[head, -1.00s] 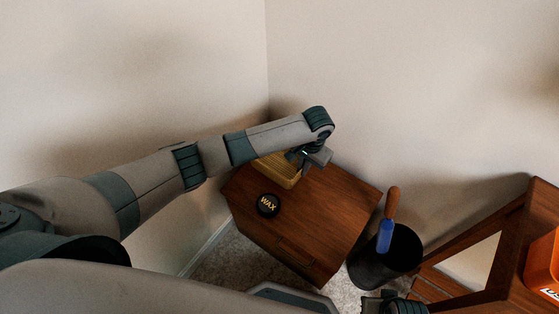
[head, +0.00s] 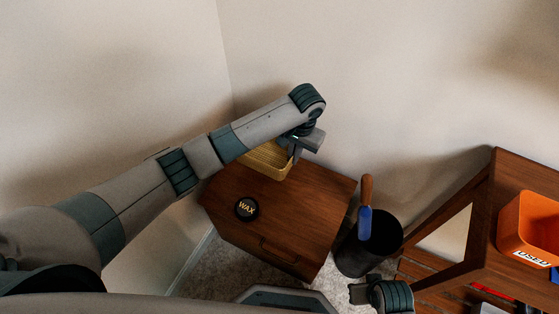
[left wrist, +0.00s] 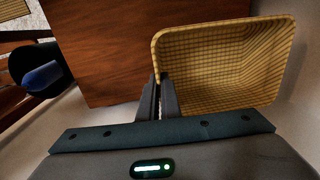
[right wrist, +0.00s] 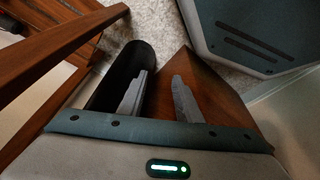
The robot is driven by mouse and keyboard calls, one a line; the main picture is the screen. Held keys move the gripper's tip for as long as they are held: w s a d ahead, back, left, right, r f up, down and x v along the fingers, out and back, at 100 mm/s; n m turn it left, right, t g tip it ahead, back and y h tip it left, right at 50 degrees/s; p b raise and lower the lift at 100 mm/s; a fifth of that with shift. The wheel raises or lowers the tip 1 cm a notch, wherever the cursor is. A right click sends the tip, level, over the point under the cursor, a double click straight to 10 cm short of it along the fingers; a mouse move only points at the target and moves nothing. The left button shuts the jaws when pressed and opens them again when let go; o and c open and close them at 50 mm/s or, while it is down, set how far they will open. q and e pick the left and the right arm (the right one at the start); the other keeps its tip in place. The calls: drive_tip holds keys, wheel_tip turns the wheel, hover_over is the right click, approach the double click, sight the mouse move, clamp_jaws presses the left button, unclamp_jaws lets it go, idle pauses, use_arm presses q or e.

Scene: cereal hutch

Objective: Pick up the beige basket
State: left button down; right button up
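The beige basket (head: 268,160) is a woven, open-topped box over the far part of a brown wooden cabinet top. My left forearm covers part of it. My left gripper (head: 294,156) is at its right side. In the left wrist view the basket (left wrist: 225,60) looks empty, and the left gripper's fingers (left wrist: 161,88) are close together on its near left wall, one on each side. I cannot tell for sure whether its base is clear of the top. My right gripper (right wrist: 158,90) is open and empty, above the floor near the black bin.
The cabinet (head: 290,210) bears a black wax tin (head: 246,208). A wooden hutch with an orange bin (head: 528,225) is at far right. Walls close off the back corner.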

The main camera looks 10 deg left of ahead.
use_arm(q)
drive_tip(key=d+r, duration=0.4)
drive_tip(key=d, duration=0.2)
drive_tip(key=shift+w+d, duration=0.25)
drive_tip(key=shift+w, duration=0.15)
drive_tip(key=shift+a, duration=0.1)
